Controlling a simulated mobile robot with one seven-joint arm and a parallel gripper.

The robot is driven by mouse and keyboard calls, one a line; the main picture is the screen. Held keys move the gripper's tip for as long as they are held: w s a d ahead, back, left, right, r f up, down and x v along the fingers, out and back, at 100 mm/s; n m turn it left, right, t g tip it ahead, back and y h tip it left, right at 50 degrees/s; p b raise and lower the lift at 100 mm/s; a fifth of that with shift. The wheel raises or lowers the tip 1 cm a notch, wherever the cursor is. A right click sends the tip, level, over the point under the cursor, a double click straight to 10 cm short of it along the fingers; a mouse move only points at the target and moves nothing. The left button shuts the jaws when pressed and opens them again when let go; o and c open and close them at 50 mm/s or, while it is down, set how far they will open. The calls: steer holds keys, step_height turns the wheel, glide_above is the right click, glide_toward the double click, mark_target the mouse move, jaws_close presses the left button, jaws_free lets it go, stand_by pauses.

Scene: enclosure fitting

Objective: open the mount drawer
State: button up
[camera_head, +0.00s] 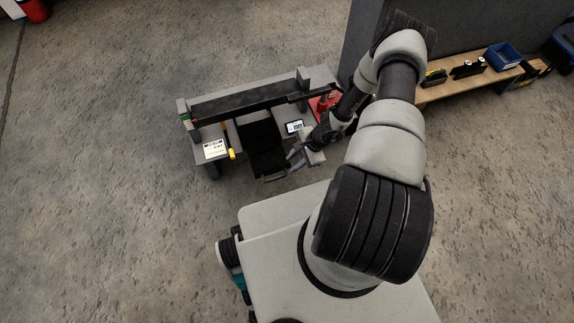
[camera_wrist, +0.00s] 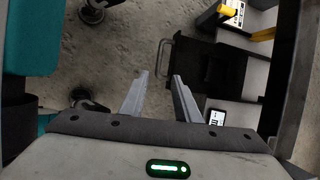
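The mount drawer (camera_head: 265,146) is the black, tray-like part in the middle of the grey workstation. In the head view the handle (camera_head: 273,178) is at the near edge; I cannot tell exactly how far the drawer stands out. My gripper (camera_head: 292,156) is at the right of the drawer's front. In the wrist view my gripper (camera_wrist: 160,77) has its two fingers apart with nothing between them, and the handle lies just beyond the fingertips.
A white label card (camera_head: 215,149) and a yellow part (camera_head: 231,153) are on the workstation's left. A small screen (camera_head: 294,127) and a red part (camera_head: 322,103) are on the right. A dark beam (camera_head: 245,103) crosses the back. A wooden bench (camera_head: 460,88) stands far right. Floor in front is clear.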

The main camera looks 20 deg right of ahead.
steer(key=shift+v, duration=1.6)
steer(key=w+r+n+t, duration=0.1)
steer(key=w+r+n, duration=0.35)
steer(key=r, duration=0.95)
steer(key=w+r+n, duration=0.3)
steer(key=w+r, duration=0.3)
steer(key=r, duration=0.7)
steer(key=s+a+r+n+h, duration=0.1)
steer(key=s+a+r+n, duration=0.15)
steer(key=r, duration=0.75)
steer(key=s+a+r+n+h, duration=0.1)
steer(key=s+a+r+n, duration=0.2)
steer(key=r, duration=0.7)
steer(key=s+a+r+n+t+h, duration=0.1)
steer(key=s+r+n, duration=0.1)
steer(key=s+r, duration=0.5)
steer(key=s+a+r+n+t+h, duration=0.1)
steer(key=s+r+n, duration=0.1)
steer(key=s+r, duration=0.5)
steer(key=s, duration=0.4)
steer(key=shift+s+a+t+h, duration=0.15)
steer(key=shift+s+t+h, duration=0.15)
